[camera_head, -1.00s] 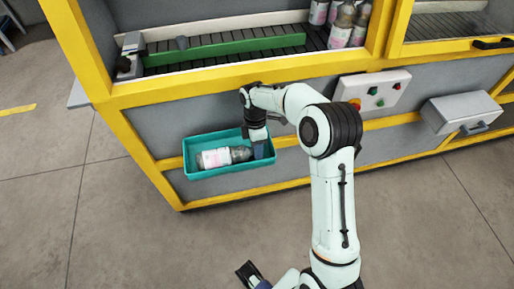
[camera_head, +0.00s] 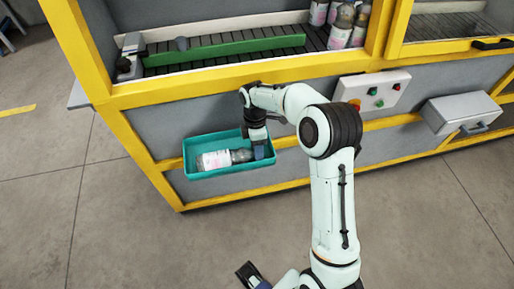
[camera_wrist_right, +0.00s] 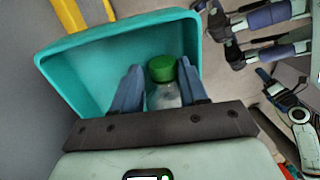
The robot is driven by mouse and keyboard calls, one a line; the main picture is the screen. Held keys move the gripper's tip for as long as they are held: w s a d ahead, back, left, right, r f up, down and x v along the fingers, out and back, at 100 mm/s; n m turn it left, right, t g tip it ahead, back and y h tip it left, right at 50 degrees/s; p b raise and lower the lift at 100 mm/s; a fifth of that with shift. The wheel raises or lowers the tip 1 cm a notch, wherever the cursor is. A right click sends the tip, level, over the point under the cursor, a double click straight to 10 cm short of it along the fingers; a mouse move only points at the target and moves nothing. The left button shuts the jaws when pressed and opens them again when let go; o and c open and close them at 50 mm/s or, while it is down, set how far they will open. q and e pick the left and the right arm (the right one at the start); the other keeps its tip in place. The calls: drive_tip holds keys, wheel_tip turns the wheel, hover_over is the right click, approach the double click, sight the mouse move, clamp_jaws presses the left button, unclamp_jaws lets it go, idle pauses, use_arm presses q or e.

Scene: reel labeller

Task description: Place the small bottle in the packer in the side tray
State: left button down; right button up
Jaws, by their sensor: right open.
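The small bottle (camera_head: 214,160), with a pink-and-white label, lies on its side in the teal side tray (camera_head: 187,172) on the front of the machine. My right gripper (camera_head: 260,152) is at the tray's right end, beside the bottle's neck end. In the right wrist view, the bottle's green cap (camera_wrist_right: 161,68) shows between the spread blue fingers of my right gripper (camera_wrist_right: 160,85), with gaps at the sides. The tray (camera_wrist_right: 85,52) surrounds it there. Part of my left gripper (camera_head: 252,275) shows at the bottom edge; its opening is unclear.
The yellow-framed machine (camera_head: 200,93) stands above the tray. Inside are a conveyor with a green rail (camera_head: 225,50) and several upright bottles (camera_head: 342,25) at the right. A button panel (camera_head: 372,91) and a grey box (camera_head: 462,111) stick out to the right. The floor in front is clear.

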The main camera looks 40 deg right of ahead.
use_arm(q)
drive_tip(key=shift+r+p, duration=0.85)
drive_tip(key=shift+p, duration=0.1)
use_arm(e)
wheel_tip(320, 180, up, 11)
drive_tip(key=w+d, duration=0.1)
drive_tip(key=w, duration=0.1)
drive_tip(key=shift+r, duration=0.2)
